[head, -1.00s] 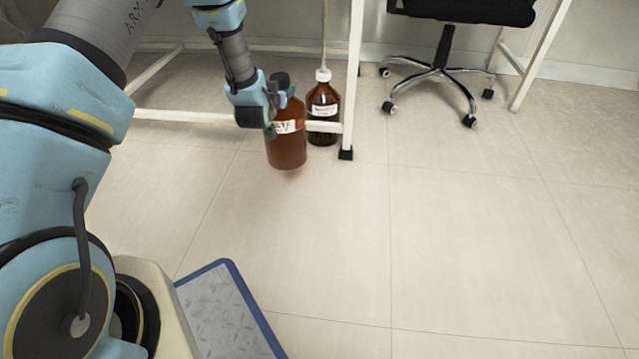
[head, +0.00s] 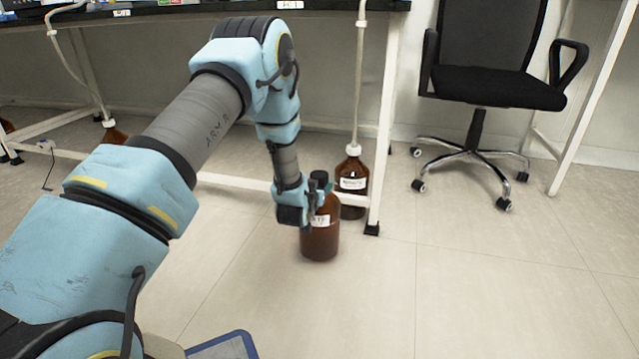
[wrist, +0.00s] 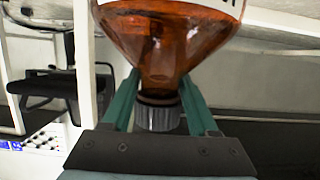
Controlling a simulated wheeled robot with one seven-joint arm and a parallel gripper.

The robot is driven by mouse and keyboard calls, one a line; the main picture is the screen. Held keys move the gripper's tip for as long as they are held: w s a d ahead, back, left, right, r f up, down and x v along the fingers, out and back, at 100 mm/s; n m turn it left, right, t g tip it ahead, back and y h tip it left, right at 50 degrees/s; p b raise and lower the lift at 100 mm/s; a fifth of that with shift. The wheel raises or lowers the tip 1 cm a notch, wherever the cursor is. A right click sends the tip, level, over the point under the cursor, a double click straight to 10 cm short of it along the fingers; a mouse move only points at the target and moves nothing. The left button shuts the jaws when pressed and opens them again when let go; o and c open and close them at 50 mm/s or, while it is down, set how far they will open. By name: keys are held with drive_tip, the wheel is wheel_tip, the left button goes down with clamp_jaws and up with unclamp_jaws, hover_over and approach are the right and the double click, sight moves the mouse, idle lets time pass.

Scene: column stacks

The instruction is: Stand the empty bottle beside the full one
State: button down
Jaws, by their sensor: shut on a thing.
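An amber bottle (head: 319,242) with a dark cap and a white label hangs upright in my gripper (head: 309,203). In the wrist view the fingers of my gripper (wrist: 160,92) are shut around the neck of this bottle (wrist: 165,35), just above its ribbed cap. Its base is at or just above the floor; I cannot tell which. A second amber bottle (head: 352,184), with a white cap and a tube rising from it, stands on the floor behind and to the right. The held bottle partly overlaps it in view. I cannot clearly see the liquid level in either.
A white bench leg (head: 384,130) with a black foot stands just right of the second bottle. A low white rail (head: 235,182) runs under the bench. A black office chair (head: 490,90) is at right. A blue-edged tray (head: 232,345) is near my base. The front floor is clear.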

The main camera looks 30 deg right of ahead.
drive_tip(key=shift+f, duration=0.5)
drive_tip(key=shift+f, duration=0.2)
drive_tip(key=shift+c, duration=0.8)
unclamp_jaws()
drive_tip(key=shift+r, duration=0.15)
drive_tip(key=p+v, duration=0.4)
drive_tip(key=v, duration=0.8)
